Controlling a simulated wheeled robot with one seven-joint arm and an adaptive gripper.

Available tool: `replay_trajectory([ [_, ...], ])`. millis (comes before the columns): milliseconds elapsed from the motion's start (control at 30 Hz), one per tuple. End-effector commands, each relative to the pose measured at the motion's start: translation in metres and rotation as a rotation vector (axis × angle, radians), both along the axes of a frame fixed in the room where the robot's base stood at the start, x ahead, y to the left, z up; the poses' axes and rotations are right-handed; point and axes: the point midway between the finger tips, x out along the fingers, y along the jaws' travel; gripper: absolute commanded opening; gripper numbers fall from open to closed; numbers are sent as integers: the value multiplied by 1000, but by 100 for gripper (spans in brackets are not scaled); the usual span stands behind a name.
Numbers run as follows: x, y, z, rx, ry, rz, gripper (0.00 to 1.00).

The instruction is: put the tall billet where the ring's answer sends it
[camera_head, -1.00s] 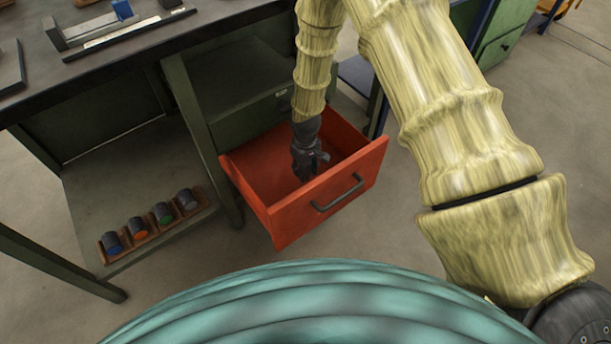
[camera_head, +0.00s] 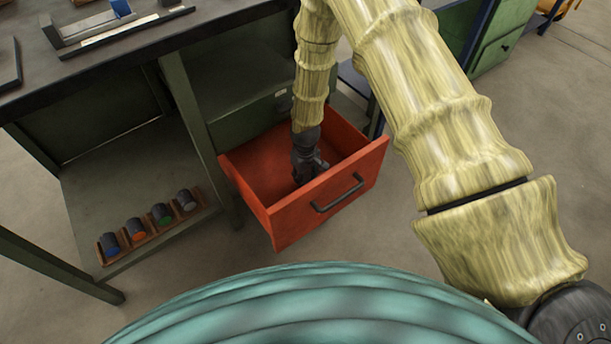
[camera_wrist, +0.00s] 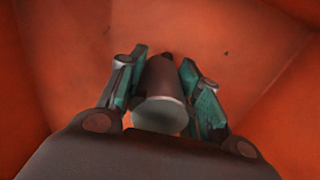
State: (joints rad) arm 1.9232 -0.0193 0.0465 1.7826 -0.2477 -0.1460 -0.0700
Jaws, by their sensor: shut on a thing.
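In the head view my gripper (camera_head: 308,172) reaches down inside the open red drawer (camera_head: 326,211) of the green bench. In the wrist view my gripper (camera_wrist: 166,92) is shut on a dark grey cylinder with a pale end face, the billet (camera_wrist: 160,105), held between its two teal-padded fingers. The drawer's orange-red floor and walls (camera_wrist: 60,60) surround it in the wrist view. I cannot tell whether the billet touches the drawer floor. In the head view the billet is hidden by the gripper and the drawer front.
A wooden rack (camera_head: 153,231) on the lower shelf holds several dark cylinders with coloured ends. A grey fixture with a blue part (camera_head: 110,18) stands on the bench top (camera_head: 150,40). The drawer's walls stand close around my gripper. The floor right of the drawer is open.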

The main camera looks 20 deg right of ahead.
Motion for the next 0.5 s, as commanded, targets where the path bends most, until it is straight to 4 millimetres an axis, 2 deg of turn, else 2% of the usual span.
replay_trajectory([
  [267,1,0,-3,0,-1,0,0],
  [300,0,0,-4,0,0,0,37],
  [400,0,0,-4,0,0,0,55],
  [500,0,0,-4,0,0,0,55],
])
